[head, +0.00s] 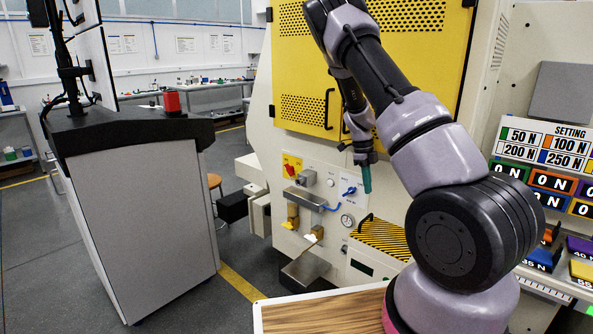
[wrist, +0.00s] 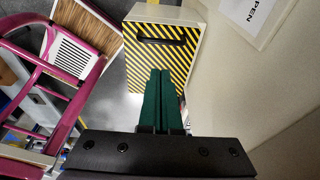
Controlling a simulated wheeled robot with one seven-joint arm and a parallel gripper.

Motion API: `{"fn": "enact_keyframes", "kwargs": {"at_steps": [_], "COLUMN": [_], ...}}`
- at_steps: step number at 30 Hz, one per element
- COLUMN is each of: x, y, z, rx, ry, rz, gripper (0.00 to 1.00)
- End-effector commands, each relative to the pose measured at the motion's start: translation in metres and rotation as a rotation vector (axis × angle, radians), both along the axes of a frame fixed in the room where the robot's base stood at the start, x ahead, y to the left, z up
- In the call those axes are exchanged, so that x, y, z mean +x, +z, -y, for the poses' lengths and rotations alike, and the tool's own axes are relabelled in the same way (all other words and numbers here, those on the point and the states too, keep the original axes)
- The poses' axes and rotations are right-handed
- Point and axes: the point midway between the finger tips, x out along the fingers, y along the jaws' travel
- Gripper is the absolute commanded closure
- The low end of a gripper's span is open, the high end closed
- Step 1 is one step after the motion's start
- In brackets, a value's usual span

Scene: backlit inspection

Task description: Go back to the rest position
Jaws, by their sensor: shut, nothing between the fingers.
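My gripper (head: 366,178) hangs at the end of my raised arm, in front of the cream machine with the yellow doors. Its green fingers point down and are together, with nothing between them. In the wrist view the closed fingers (wrist: 162,102) show in the middle, above a yellow-and-black striped panel with a dark handle. The fingertips look apart from the panel.
The machine front (head: 312,190) carries a gauge, a blue valve and metal fixtures. The striped box (head: 380,238) sits low beside my arm. A grey console (head: 140,215) stands left. Labelled coloured blocks and a setting sign (head: 545,143) are right. Floor between console and machine is open.

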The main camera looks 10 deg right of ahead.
Motion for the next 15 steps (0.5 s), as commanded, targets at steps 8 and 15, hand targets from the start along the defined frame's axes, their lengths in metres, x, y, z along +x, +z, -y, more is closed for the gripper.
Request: {"fn": "enact_keyframes", "kwargs": {"at_steps": [8,15], "x": [-0.011,-0.046], "y": [0.065,0.159], "z": [-0.026,-0.063], "rx": [0.138,0.268], "ry": [0.204,0.584], "rz": [0.074,0.213], "gripper": [1.00,1.00]}}
